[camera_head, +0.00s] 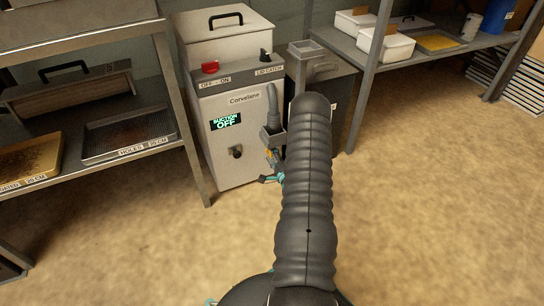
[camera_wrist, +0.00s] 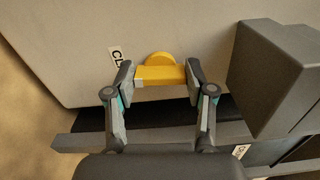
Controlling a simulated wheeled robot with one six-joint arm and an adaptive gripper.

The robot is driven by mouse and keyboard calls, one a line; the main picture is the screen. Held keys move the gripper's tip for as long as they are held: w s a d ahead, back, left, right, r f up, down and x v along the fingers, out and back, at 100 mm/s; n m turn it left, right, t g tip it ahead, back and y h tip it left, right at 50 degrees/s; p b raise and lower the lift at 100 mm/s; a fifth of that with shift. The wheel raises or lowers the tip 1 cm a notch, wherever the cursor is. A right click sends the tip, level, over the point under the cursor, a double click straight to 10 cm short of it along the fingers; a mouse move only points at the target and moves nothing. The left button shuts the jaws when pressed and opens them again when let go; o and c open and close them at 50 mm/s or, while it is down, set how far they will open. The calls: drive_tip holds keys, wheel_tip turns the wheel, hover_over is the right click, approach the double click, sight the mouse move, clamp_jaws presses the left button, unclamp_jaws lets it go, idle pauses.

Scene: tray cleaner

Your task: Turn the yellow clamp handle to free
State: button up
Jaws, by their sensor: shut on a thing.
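The yellow clamp handle (camera_wrist: 160,75) is a bar with a rounded hub behind it, on the pale machine front in the wrist view. The bar lies level across that picture. My gripper (camera_wrist: 159,78) is shut on the bar, one finger at each end. A small patch of yellow also shows beside my gripper (camera_head: 272,168) in the head view, low on the right side of the machine. My dark ribbed arm hides part of that area. A label (camera_wrist: 116,57) beside the handle is partly covered by the left finger.
A grey block (camera_wrist: 272,75) stands close right of my gripper in the wrist view. Shelves with trays (camera_head: 128,136) stand left. The floor in front is clear.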

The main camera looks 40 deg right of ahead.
drive_tip(key=shift+n, duration=0.5)
drive_tip(key=o, duration=1.2)
drive_tip(key=shift+c, duration=0.2)
drive_tip(key=v, duration=1.2)
